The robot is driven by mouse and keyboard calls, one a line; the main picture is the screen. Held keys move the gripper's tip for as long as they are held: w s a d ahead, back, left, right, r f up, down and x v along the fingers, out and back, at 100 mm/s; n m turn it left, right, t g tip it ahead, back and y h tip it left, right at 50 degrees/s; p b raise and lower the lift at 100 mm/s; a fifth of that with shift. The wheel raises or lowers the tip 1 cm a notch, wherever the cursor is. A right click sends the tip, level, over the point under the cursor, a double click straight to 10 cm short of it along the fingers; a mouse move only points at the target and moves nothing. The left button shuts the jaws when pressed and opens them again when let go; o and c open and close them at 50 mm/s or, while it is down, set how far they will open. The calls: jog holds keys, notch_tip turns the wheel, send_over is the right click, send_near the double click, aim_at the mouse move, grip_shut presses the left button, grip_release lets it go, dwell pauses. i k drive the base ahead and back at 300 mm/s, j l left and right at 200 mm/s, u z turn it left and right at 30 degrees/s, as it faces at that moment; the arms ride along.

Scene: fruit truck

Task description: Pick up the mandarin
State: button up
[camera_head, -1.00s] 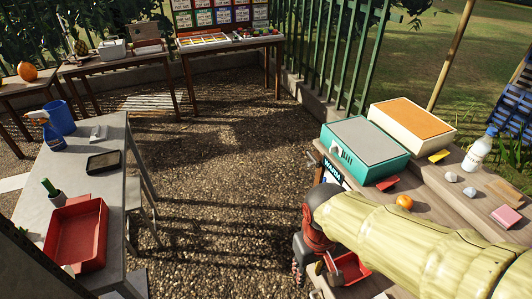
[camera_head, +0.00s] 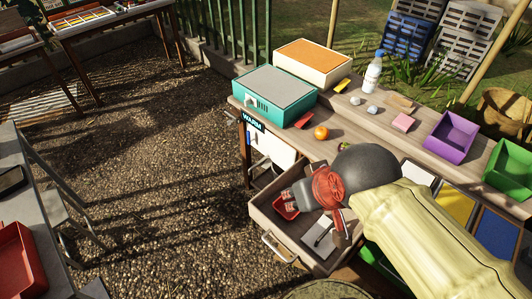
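The mandarin (camera_head: 321,133) is a small orange ball on the wooden counter, right of a small red tray and in front of the teal box. It stands clear of my arm. My gripper (camera_head: 292,196) is low and nearer than the mandarin, above the open drawer, apart from the fruit. My wrist and the viewing angle obscure its fingertips, so I cannot tell whether it is open.
The open wooden drawer (camera_head: 262,222) juts from the counter (camera_head: 345,110). The teal box (camera_head: 274,92), orange-topped box (camera_head: 312,60), white bottle (camera_head: 373,72), pink block (camera_head: 403,122) and purple bin (camera_head: 451,136) stand on the counter. Gravel floor lies open to the left.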

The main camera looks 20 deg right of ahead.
aim_at(321, 133)
jog(key=k+z, duration=0.15)
jog(key=z, duration=0.85)
